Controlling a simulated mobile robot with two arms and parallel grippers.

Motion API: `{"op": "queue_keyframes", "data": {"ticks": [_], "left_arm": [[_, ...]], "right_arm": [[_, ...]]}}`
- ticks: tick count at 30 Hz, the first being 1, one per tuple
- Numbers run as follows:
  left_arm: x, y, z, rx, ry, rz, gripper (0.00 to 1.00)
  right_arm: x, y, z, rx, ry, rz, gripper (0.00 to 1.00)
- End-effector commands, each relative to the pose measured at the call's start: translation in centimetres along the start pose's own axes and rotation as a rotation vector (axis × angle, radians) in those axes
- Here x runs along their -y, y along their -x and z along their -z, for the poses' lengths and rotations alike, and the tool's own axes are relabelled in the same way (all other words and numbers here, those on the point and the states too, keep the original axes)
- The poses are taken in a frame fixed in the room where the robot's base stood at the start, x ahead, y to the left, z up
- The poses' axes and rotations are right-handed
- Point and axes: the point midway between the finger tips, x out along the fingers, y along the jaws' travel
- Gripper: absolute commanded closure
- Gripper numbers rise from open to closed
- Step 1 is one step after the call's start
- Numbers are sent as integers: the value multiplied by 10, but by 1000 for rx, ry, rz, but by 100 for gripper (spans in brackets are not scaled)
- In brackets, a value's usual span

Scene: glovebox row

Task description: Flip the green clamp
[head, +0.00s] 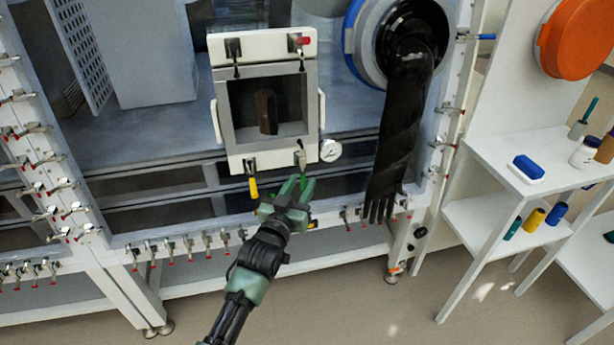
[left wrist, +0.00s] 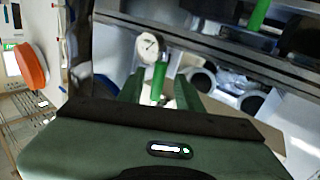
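The green clamp has a bright green handle, which shows in the left wrist view (left wrist: 158,80) between my two fingers. It sits at the lower right corner of the small antechamber door (head: 240,160), just left of a round gauge. In the head view my left gripper (head: 295,186) reaches up to this corner and partly hides the green handle. My left gripper is open, with a finger on each side of the handle and a visible gap to it. My right gripper is not in view.
A yellow-handled clamp (head: 253,187) hangs at the door's lower left and a red-tipped one (head: 300,40) is at the upper right. The gauge (head: 330,150) is close to my gripper. A black glove (head: 395,130) hangs to the right. A white shelf (head: 490,160) stands further right.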

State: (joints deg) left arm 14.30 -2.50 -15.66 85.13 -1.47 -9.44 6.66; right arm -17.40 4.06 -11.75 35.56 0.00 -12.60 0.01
Motion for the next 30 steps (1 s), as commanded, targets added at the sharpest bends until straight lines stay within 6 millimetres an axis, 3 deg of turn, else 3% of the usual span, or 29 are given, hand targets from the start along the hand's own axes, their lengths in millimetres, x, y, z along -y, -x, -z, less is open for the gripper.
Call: {"op": "queue_keyframes", "data": {"ticks": [3, 9, 19, 23, 30], "left_arm": [[0, -20, 1, 0, 0, 0, 65], [0, -38, -1, 2, 1, 0, 65], [0, -42, -1, 2, 1, 0, 65], [0, -42, -1, 2, 1, 0, 98], [0, -42, -1, 2, 1, 0, 100]], "right_arm": [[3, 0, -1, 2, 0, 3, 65], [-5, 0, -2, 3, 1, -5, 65], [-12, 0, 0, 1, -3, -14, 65], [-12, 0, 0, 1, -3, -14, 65], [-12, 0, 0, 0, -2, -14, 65]]}}
